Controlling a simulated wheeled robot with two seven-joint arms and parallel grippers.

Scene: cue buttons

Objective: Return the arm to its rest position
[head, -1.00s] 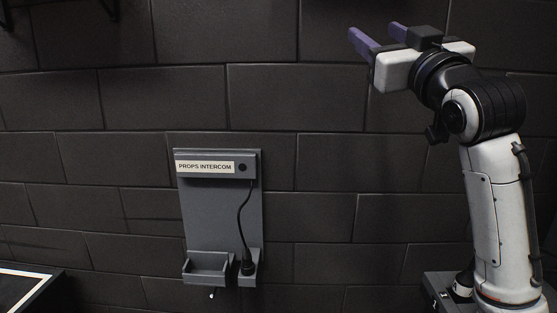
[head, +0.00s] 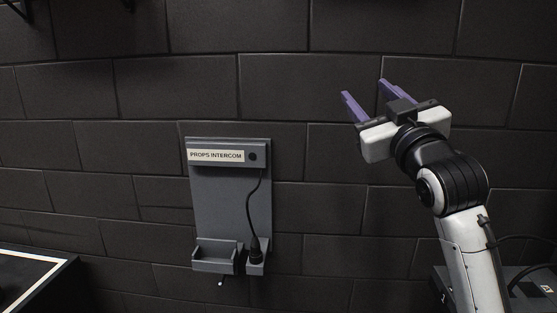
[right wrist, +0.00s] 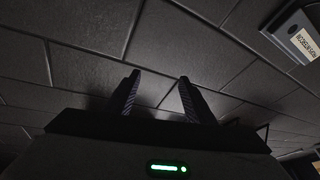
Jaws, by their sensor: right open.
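My right gripper (head: 369,97) is raised at the right of the head view, with its two purple fingers apart and nothing between them. It points up and away, toward the dark block wall. In the right wrist view the two fingers (right wrist: 157,88) also stand apart and empty, with only wall behind them. My right arm rises from the lower right corner. My left gripper is not in view.
A grey intercom panel (head: 232,208) labelled "PROPS INTERCOM" hangs on the wall, left of my gripper, with a corded black piece (head: 255,252) in its lower holder. A white-edged dark surface (head: 40,274) is at lower left. The space between panel and gripper is clear.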

